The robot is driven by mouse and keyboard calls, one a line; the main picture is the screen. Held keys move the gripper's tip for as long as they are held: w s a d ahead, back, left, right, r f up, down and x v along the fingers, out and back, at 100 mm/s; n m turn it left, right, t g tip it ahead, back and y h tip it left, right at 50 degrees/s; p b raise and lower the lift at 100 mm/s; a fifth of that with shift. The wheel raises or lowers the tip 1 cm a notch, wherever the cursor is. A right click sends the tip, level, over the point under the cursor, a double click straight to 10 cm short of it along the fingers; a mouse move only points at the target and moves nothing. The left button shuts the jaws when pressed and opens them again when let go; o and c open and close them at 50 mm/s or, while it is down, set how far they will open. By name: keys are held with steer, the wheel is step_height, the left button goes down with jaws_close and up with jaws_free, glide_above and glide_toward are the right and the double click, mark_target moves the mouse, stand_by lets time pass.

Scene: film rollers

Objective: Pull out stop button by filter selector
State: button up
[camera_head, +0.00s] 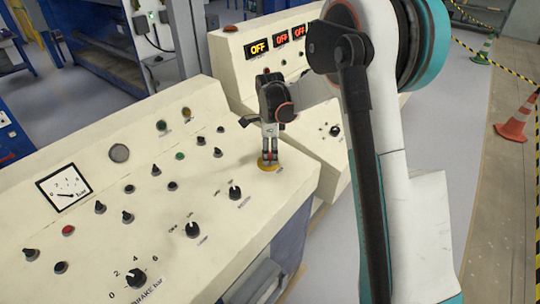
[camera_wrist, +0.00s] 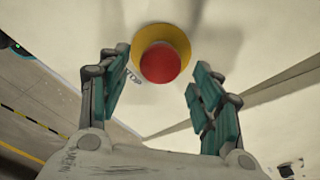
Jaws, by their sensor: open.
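The stop button is a round red cap (camera_wrist: 161,63) on a yellow ring in the wrist view, with a partly hidden label beside it. In the head view its yellow ring (camera_head: 263,166) shows on the cream panel, mostly covered by my gripper (camera_head: 269,156). My gripper is open, pointing down at the button. In the wrist view one finger stands to each side of the red cap, with visible gaps. A black selector knob (camera_head: 235,193) sits left and nearer on the panel; its label is too small to read surely.
The cream console (camera_head: 90,180) carries several black knobs, a red button (camera_head: 68,230), a gauge (camera_head: 63,187) and a large brake knob (camera_head: 136,278). A second console with lit OFF displays (camera_head: 258,47) stands behind. An orange cone (camera_head: 516,120) is on the floor at right.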

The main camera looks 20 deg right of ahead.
mark_target(270, 157)
steer(key=shift+f, duration=0.55)
jaws_close()
steer(key=shift+r+p, duration=0.45)
steer(key=shift+r, duration=0.35)
steer(key=shift+f, duration=0.1)
jaws_free()
step_height(270, 157, up, 12)
steer(key=shift+s, duration=0.4)
